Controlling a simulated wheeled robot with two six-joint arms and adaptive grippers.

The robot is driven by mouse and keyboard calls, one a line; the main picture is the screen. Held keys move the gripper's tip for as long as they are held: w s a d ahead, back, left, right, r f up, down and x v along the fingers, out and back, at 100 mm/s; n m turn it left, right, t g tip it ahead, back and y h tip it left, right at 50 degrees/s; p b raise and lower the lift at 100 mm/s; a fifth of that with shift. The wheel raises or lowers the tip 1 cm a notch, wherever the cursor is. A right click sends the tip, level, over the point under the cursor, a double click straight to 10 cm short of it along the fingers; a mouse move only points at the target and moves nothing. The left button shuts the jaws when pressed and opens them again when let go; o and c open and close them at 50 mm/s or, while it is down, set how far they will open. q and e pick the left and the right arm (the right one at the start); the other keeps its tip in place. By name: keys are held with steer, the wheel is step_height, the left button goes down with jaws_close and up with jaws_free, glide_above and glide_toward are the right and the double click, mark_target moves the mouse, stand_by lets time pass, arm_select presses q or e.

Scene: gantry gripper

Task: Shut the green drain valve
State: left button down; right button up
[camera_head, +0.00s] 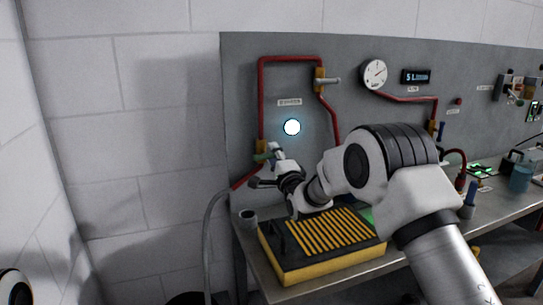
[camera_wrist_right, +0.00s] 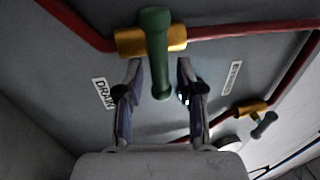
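The green drain valve handle (camera_wrist_right: 155,50) is on a brass valve body (camera_wrist_right: 128,41) on a red pipe. In the right wrist view the handle lies across the pipe line, and a DRAIN label (camera_wrist_right: 103,93) is beside it. In the head view the green handle (camera_head: 262,157) shows small at the panel's left, partly hidden by my gripper. My right gripper (camera_wrist_right: 160,66) is open, with one finger on each side of the handle's lower part; gaps show between handle and fingers. In the head view the right gripper (camera_head: 268,167) is at the valve. My left gripper is out of view.
A second brass valve with a dark handle (camera_wrist_right: 265,125) is to the right in the wrist view. A gauge (camera_head: 374,73) and display (camera_head: 416,76) are on the panel.

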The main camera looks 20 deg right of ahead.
steer(key=shift+d, duration=0.2)
steer(key=shift+s+a+f, duration=0.1)
steer(key=shift+s+a, duration=0.1)
steer(key=s+f, duration=0.2)
steer(key=s, duration=0.9)
steer(key=shift+s+d, duration=0.25)
steer(key=shift+d, duration=0.15)
steer(key=shift+f, duration=0.15)
